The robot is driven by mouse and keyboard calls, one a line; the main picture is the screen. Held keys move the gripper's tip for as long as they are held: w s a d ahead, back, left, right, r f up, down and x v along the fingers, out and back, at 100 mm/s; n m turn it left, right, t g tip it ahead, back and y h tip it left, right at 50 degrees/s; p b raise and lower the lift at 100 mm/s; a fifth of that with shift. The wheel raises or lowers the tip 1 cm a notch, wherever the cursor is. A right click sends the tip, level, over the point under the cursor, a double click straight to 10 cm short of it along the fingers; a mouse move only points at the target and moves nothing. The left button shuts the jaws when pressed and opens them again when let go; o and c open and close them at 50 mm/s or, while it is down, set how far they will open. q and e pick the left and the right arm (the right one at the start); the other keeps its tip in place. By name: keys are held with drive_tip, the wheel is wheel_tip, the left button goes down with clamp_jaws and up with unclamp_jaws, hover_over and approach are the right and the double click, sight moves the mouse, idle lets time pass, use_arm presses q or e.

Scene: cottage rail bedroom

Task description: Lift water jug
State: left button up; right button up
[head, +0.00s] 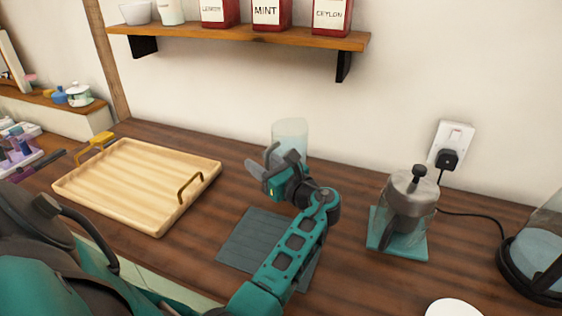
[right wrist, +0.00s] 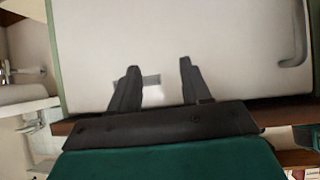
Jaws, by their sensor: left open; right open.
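A clear, pale cylindrical glass vessel (head: 290,132), which looks like the water jug, stands on the wooden counter near the wall in the head view. My left gripper (head: 268,163) is in front of it and hides its lower part. The left jaws are open, and I cannot tell whether they touch the vessel. My right gripper (right wrist: 158,80) shows in the right wrist view, open and empty, with its two dark fingers apart before a pale panel.
A wooden tray (head: 120,180) lies left, a dark mat (head: 245,238) lies under my left arm. A lidded metal-and-glass pot (head: 408,200) stands on a teal mat (head: 415,247) at right. A glass vessel (head: 540,250) is at the right edge. A shelf (head: 240,36) hangs above.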

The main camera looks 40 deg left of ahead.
use_arm(q)
drive_tip(key=shift+a, duration=0.15)
drive_tip(key=shift+c, duration=0.7)
clamp_jaws()
idle(0.7)
drive_tip(key=shift+w+r, duration=0.1)
drive_tip(key=shift+r, duration=0.1)
